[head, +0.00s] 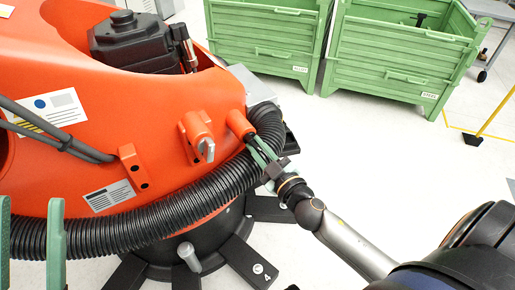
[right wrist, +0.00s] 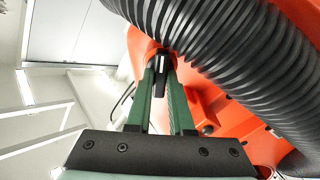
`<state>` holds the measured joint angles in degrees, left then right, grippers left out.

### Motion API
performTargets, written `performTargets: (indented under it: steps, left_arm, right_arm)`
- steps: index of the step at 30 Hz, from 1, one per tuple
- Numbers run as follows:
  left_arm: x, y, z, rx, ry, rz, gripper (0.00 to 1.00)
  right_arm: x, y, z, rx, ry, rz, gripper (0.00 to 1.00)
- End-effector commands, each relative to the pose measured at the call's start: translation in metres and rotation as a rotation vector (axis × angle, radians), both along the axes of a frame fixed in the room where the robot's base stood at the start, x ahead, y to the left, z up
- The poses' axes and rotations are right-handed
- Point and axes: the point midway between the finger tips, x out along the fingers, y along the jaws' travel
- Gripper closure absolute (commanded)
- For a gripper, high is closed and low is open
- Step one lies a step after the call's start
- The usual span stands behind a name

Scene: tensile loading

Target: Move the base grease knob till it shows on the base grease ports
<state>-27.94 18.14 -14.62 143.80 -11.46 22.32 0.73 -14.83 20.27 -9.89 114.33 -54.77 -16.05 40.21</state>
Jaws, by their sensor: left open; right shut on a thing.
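The orange machine base carries two orange bosses on its lower side. One boss (head: 240,124) is at the fingertips of my right gripper (head: 252,143). My right gripper is shut on the base grease knob there, which is mostly hidden by the fingers in the head view. In the right wrist view the dark knob (right wrist: 161,57) shows between the green fingertips. The other boss has a grey knob (head: 207,149) on its front, standing apart from the gripper. My left gripper (head: 31,210) is open and empty at the lower left. I cannot read any port marking.
A thick black corrugated hose (head: 150,214) curves along the base and passes close by my right gripper; it fills the upper right of the right wrist view. Two green crates (head: 265,42) stand at the back.

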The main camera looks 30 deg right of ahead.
Motion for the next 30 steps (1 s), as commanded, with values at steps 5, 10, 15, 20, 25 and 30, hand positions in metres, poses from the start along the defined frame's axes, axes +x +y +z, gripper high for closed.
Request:
performTargets:
  steps: [5,10,15,20,25,30]
  left_arm:
    - [0.0004,0.0004,0.0004,-0.006,0.0,0.004,0.5]
    - [0.0007,0.0008,0.0009,-0.01,0.0,0.006,0.5]
    - [0.0007,0.0008,0.0011,-0.01,0.0,0.006,0.5]
    - [0.0006,0.0008,0.0012,-0.011,-0.001,0.006,0.5]
    - [0.0006,0.0009,0.0011,-0.01,-0.001,0.005,0.5]
    - [0.0005,0.0008,0.0011,-0.009,-0.001,0.005,0.5]
  right_arm:
    - [-0.0002,0.0,0.0007,0.027,0.0,0.001,1.0]
    - [-0.0001,0.0001,0.0008,0.031,0.0,0.001,1.0]
    - [0.0,0.0001,0.0008,0.03,0.0,0.001,1.0]
    - [0.0,0.0001,0.0008,0.03,0.0,0.001,0.68]
    - [0.0001,0.0,0.0004,0.029,0.0,0.001,0.68]
    - [-0.0038,0.0001,-0.0002,0.03,0.002,-0.001,0.68]
